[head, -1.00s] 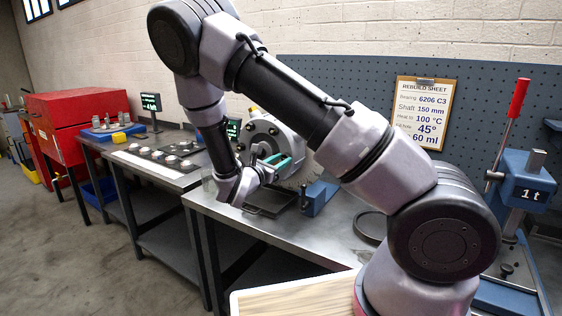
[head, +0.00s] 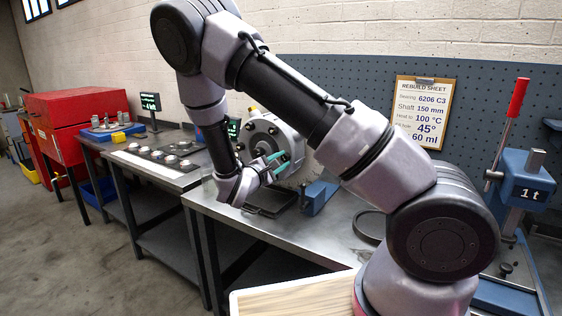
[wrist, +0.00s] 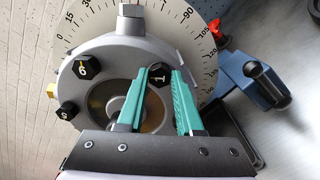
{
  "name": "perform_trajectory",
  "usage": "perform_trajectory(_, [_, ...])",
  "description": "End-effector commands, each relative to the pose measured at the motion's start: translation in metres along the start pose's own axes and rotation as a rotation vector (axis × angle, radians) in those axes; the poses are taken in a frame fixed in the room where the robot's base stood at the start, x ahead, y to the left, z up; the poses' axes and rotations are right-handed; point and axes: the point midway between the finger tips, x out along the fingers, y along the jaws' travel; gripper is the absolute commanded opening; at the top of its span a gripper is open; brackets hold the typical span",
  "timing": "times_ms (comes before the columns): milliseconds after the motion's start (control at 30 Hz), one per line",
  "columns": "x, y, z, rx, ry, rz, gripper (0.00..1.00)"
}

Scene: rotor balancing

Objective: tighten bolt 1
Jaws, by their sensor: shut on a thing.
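Bolt 1 (wrist: 158,77) is a black hex head marked "1" on the face of the grey round housing (wrist: 105,48). In the wrist view the teal fingers of my gripper (wrist: 166,72) lie on either side of it, shut on the bolt. The fingers cover part of the housing's lower face. In the head view the housing (head: 262,124) stands on the steel bench, and my gripper (head: 279,156) is at its front face. Bolt 1 cannot be picked out clearly there.
Black bolt 6 (wrist: 86,67) and another black bolt (wrist: 67,111) sit left of bolt 1. A degree dial (wrist: 190,22) lies behind the housing. A blue block (wrist: 255,78) with a black roller stands at right. A blue press (head: 520,185) stands farther right.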

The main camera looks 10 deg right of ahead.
Motion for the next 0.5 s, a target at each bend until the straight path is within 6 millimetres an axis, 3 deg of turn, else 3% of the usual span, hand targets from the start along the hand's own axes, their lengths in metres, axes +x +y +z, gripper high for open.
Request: perform_trajectory(500, [-0.0005,-0.0016,-0.0006,0.489,0.001,-0.001,0.00])
